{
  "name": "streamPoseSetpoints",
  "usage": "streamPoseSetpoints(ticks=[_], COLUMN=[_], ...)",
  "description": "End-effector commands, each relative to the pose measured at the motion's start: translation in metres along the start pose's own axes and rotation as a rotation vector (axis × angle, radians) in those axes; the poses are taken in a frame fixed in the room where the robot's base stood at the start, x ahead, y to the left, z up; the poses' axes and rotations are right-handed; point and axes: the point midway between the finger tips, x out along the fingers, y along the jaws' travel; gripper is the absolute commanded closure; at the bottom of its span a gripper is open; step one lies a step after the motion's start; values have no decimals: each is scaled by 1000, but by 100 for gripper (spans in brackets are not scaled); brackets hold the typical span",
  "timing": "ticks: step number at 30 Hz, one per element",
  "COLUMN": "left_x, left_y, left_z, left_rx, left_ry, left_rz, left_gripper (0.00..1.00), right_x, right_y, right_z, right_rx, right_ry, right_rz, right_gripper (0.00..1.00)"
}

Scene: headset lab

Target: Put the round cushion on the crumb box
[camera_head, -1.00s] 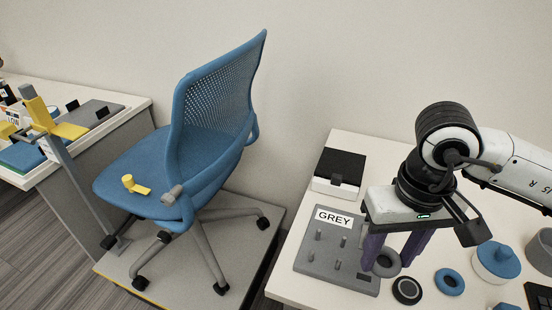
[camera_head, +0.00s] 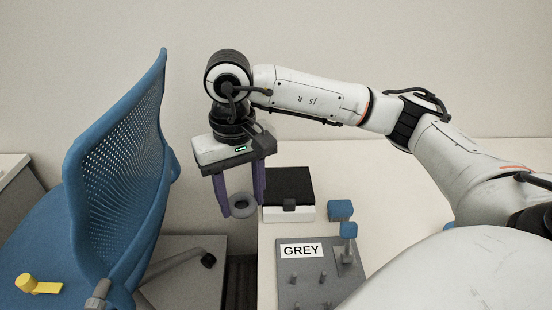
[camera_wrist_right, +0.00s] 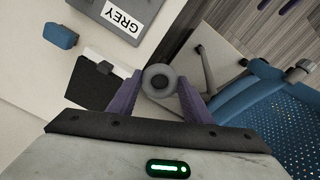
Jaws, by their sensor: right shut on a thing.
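The round cushion, a dark grey ring (camera_head: 250,209), is between the purple fingers of my right gripper (camera_head: 243,206), which is shut on it. The gripper points down and holds the cushion in the air, just left of a white box with a black top (camera_head: 290,184), likely the crumb box, though it bears no readable name. In the right wrist view the cushion (camera_wrist_right: 148,82) shows between the fingertips, with the black-topped box (camera_wrist_right: 91,84) apart from it to the left. My left gripper is not in view.
A grey board (camera_head: 294,262) labelled GREY, with pegs, lies nearer on the white table (camera_head: 392,185). A blue mesh chair (camera_head: 118,165) stands close on the left, with a gap to the floor between chair and table.

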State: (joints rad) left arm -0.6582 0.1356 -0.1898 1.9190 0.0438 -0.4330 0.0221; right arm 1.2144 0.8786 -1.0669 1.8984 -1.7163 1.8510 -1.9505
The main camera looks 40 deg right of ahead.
Motion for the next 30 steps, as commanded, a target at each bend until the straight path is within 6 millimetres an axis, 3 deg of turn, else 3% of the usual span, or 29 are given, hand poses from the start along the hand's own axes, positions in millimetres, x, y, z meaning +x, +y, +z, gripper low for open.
streamPoseSetpoints(ticks=[3, 6, 10, 16, 24, 30], left_x=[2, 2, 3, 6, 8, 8], left_y=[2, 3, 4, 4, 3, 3], left_z=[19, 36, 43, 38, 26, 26], left_rx=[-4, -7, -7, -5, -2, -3], left_ry=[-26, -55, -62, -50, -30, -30], left_rz=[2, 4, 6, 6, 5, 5], left_gripper=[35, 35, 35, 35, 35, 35], right_x=[-8, -15, -21, -18, 29, 44], right_y=[31, 60, 96, 122, 124, 124], right_z=[-45, -74, -99, -111, -111, -111], right_rx=[205, 367, 544, 671, 678, 676], right_ry=[0, -1, 0, -1, -1, 0], right_rz=[-2, -2, -1, 1, 3, 2], right_gripper=[77, 77, 77, 77, 77, 77])
